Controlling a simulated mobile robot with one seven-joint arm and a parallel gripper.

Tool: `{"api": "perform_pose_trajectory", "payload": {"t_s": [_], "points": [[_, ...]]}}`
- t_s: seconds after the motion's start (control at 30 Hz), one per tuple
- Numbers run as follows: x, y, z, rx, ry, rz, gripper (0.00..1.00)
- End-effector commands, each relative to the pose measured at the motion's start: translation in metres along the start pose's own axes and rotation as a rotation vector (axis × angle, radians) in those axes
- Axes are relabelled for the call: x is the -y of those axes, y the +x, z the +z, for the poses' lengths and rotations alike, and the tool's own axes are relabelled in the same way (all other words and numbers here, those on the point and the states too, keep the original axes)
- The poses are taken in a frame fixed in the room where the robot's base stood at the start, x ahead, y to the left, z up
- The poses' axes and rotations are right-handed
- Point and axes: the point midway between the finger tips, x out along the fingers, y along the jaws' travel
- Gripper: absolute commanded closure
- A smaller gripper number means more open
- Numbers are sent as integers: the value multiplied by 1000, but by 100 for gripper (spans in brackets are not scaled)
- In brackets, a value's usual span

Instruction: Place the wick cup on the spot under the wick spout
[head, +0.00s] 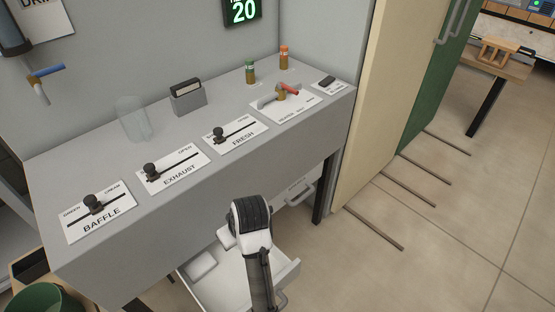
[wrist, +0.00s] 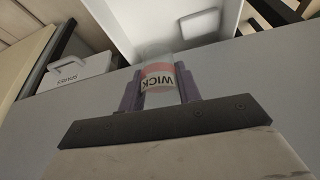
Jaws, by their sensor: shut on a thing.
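The wick cup (wrist: 158,72) is a clear cup with a red and white label reading WICK. In the wrist view it stands between the two purple fingers of my gripper (wrist: 160,90), which is shut on it. In the head view my gripper's end (head: 250,222) is in front of the grey counter, above an open white drawer; its fingers and the cup are hidden there. No spout is readably marked wick. A tap with a blue handle (head: 47,71) is on the wall at upper left, under a partly cut-off sign. The spot under a wick spout cannot be made out.
The open drawer (head: 283,275) juts out below.

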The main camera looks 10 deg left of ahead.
Motion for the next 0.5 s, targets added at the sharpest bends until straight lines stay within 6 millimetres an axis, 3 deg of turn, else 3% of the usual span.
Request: {"api": "perform_pose_trajectory", "payload": {"t_s": [0.17, 0.27, 0.5], "points": [[-34, 24, 4, 5, 134, 43, 88], [-73, 48, 15, 8, 280, 97, 88], [-164, 104, 62, 5, 610, 238, 88]]}}
